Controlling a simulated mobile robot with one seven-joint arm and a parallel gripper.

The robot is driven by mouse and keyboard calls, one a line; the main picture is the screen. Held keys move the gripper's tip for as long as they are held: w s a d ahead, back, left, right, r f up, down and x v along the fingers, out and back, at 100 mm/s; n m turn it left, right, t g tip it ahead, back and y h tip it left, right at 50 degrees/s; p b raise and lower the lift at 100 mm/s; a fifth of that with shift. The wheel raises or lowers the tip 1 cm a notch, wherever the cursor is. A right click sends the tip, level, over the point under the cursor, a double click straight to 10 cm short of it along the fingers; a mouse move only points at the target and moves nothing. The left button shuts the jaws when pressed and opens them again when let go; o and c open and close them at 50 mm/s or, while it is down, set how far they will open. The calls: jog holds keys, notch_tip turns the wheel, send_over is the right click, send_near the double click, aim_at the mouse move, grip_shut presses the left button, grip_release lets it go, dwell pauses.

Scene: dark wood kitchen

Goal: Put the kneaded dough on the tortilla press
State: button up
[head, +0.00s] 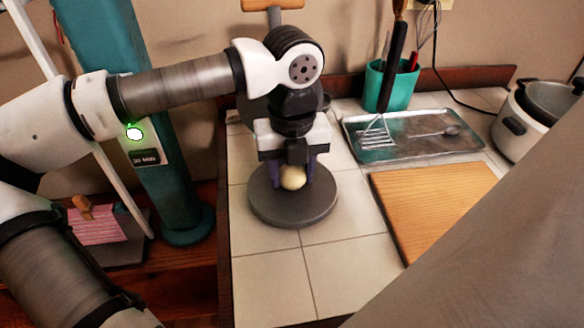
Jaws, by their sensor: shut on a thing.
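The kneaded dough (293,178) is a small pale ball. My gripper (292,177) points down and is shut on it, one finger on each side. The tortilla press (292,212) shows as a dark grey round plate on the white tiled counter, directly below the dough. The dough appears at or just above the plate's surface; I cannot tell whether it touches. The back of the press is partly hidden behind my gripper and arm.
A wooden board (432,205) lies right of the press. Behind it is a metal tray (410,137) with a masher and spoon. A teal utensil holder (390,86) stands at the back, a white cooker (522,122) at right. Front tiles are clear.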

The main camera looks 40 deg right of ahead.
aim_at(292, 183)
jog(key=shift+f, duration=0.1)
jog(key=o, duration=1)
notch_tip(292, 183, up, 12)
jog(key=shift+r+b, duration=0.2)
jog(key=shift+b, duration=0.3)
